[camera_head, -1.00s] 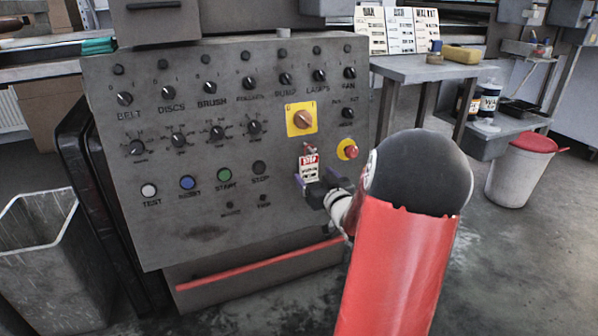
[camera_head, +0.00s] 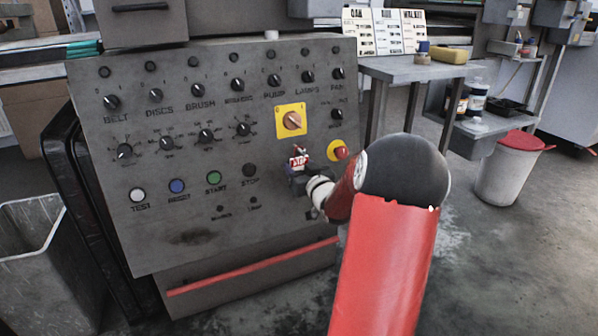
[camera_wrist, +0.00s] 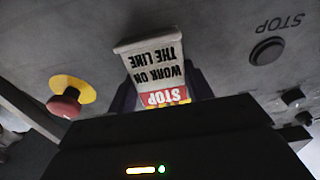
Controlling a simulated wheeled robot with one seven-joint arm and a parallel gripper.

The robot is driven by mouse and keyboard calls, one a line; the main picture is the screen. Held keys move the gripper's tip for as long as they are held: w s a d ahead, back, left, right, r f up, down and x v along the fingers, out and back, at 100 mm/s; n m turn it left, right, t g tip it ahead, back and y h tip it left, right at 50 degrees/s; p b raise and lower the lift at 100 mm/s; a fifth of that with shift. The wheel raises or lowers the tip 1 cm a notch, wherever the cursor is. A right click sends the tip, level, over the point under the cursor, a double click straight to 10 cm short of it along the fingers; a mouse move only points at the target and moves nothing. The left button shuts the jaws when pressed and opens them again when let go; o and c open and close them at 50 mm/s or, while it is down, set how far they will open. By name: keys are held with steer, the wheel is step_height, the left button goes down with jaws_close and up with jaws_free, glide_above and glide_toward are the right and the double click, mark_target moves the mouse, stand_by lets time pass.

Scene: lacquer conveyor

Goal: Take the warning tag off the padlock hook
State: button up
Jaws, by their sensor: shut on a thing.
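The warning tag (camera_head: 299,162), white with a red STOP band, is at the front of the grey control panel, below the yellow-backed rotary switch (camera_head: 291,121). My gripper (camera_head: 301,174) is shut on it. In the wrist view the tag (camera_wrist: 155,62) appears upside down between the purple fingers of my gripper (camera_wrist: 160,98), its printed white face toward the camera. The red band lies partly behind the dark gripper body. The padlock hook cannot be made out clearly; a small red piece shows just above the tag. I cannot tell whether the tag still touches the hook.
A red mushroom button on a yellow disc (camera_head: 339,152) sits close right of the tag; it also shows in the wrist view (camera_wrist: 66,103). The black STOP button (camera_head: 250,171) is to the left. A side table (camera_head: 400,68) and a red-lidded bin (camera_head: 505,172) stand right.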

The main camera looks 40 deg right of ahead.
steer(key=shift+c, duration=0.5)
steer(key=shift+r, duration=0.1)
steer(key=shift+r, duration=0.25)
steer(key=r+p+v, duration=0.2)
steer(key=p+v, duration=0.1)
steer(key=v, duration=1.5)
steer(key=shift+r, duration=0.3)
steer(key=shift+s, duration=0.1)
steer(key=v, duration=0.3)
steer(key=shift+f, duration=0.15)
